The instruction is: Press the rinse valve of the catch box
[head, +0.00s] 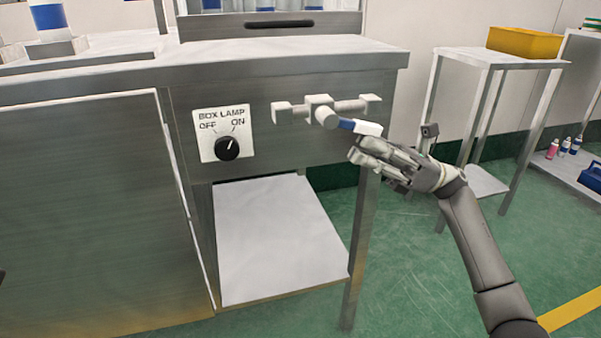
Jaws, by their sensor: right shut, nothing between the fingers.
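The rinse valve (322,112) is a grey fitting on a short horizontal pipe, mounted on the front panel of the steel bench (280,80). Its lever (362,127), blue and then white towards the tip, points right and slightly down. My right gripper (356,150) comes in from the lower right, its fingers shut and empty. The fingertips are just below the lever in the picture; I cannot tell whether they touch it. My left gripper is not in view.
A box lamp dial (227,148) sits on the panel left of the valve. Below is an open bay with a pale shelf (275,240). Green floor lies between.

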